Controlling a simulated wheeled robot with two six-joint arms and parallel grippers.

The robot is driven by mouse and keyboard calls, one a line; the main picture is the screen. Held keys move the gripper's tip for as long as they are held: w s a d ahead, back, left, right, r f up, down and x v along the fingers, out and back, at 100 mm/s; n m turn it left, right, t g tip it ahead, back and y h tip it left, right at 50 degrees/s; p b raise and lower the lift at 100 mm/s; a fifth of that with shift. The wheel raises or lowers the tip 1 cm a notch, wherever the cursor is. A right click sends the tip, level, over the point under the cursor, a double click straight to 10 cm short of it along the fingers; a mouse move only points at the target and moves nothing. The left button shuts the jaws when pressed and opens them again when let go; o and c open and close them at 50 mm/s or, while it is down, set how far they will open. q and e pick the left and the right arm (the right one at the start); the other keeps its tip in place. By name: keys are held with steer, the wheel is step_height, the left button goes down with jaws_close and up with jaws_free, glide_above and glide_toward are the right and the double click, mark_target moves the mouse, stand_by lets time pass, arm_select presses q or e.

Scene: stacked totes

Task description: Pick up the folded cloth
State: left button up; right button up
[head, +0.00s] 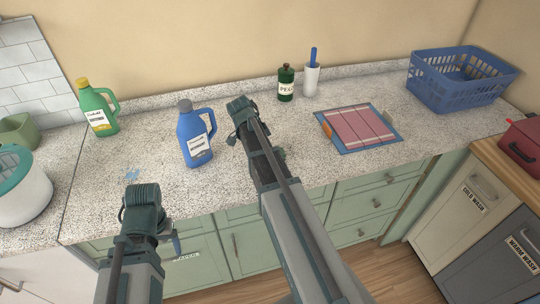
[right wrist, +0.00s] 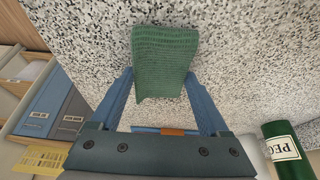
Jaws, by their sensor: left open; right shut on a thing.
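The folded cloth (right wrist: 166,58) is green and ribbed, and it shows in the right wrist view. My right gripper (right wrist: 161,78) is shut on it, with one blue finger on each side. The speckled counter lies behind the cloth; I cannot tell how far the cloth is above it. In the head view my right gripper (head: 234,136) is over the counter, right of the blue jug, and I cannot make out the cloth there. My left gripper (head: 175,243) is open at the counter's front edge, its fingers partly hidden.
On the counter (head: 290,166) stand a blue jug (head: 194,138), a green jug (head: 97,110), a dark green bottle (head: 286,84), a white holder (head: 311,80), a blue basket (head: 460,82) and a red-and-blue flat item (head: 357,128). A pale blue patch (head: 131,173) lies near the left gripper.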

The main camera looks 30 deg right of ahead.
steer(key=shift+c, duration=1.3)
arm_select(q)
steer(key=shift+r, duration=0.15)
arm_select(e)
steer(key=shift+r, duration=0.15)
steer(key=shift+r+p, duration=0.6)
steer(key=shift+p, duration=0.15)
step_height(320, 180, up, 3)
steer(key=p, duration=0.2)
steer(key=shift+s+a+f+p, duration=0.1)
steer(key=shift+p, duration=0.25)
arm_select(q)
step_height(320, 180, up, 5)
steer(key=shift+f+p, duration=0.15)
steer(key=shift+p, duration=0.25)
arm_select(e)
steer(key=s+a, duration=0.3)
steer(key=a, duration=0.1)
steer(key=s+a, duration=0.3)
steer(key=a, duration=0.1)
steer(key=s+a, duration=0.4)
steer(key=shift+r, duration=0.35)
steer(key=o, duration=0.7)
steer(key=c, duration=0.6)
arm_select(q)
steer(key=shift+c, duration=0.4)
arm_select(e)
steer(key=shift+o, duration=0.2)
